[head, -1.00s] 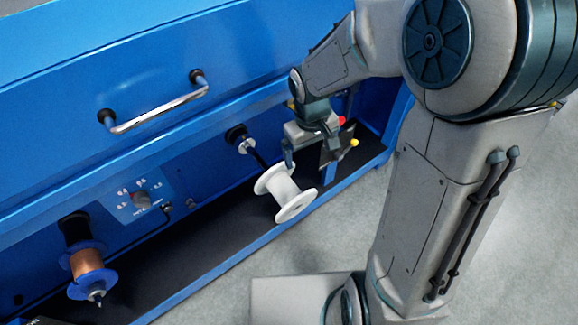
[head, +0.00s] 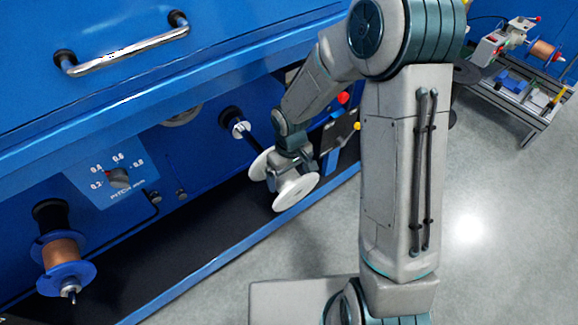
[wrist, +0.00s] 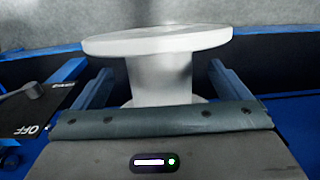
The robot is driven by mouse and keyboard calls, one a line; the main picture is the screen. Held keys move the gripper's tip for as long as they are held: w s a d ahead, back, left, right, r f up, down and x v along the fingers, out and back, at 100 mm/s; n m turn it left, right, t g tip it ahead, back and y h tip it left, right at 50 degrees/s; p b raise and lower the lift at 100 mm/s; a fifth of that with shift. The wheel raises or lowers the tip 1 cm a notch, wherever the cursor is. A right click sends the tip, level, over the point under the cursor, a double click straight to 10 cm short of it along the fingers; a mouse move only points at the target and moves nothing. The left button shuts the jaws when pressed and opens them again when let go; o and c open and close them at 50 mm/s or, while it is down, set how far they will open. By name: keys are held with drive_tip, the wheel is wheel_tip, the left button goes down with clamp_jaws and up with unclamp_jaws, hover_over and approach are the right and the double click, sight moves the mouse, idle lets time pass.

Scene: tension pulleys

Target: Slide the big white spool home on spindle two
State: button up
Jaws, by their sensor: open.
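The big white spool (head: 297,192) sits at the outer end of a dark spindle rod (head: 252,142), which runs out from a round hub (head: 238,126) on the blue machine. A length of bare rod shows between the hub and the spool's rear flange. My gripper (head: 287,178) is over the spool's middle, between its two flanges, and hides part of the core. In the wrist view, the open fingers (wrist: 160,75) stand either side of the white core (wrist: 160,78), with gaps to it. The near flange is partly hidden by my gripper's body.
A copper-wound spool with blue flanges (head: 62,265) is on another spindle at left. A pitch dial (head: 118,178) is on the panel. A dark trough (head: 215,240) runs below. A red button (head: 343,98) and yellow knob (head: 357,126) are close right of my gripper.

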wheel_tip(320, 180, down, 5)
drive_tip(key=shift+b, duration=0.8)
drive_tip(key=c, duration=1.4)
drive_tip(key=shift+r, duration=0.1)
drive_tip(key=shift+d+r+g+h+p, duration=0.1)
drive_tip(key=shift+r+g+h+p, duration=0.6)
drive_tip(key=shift+p, duration=0.95)
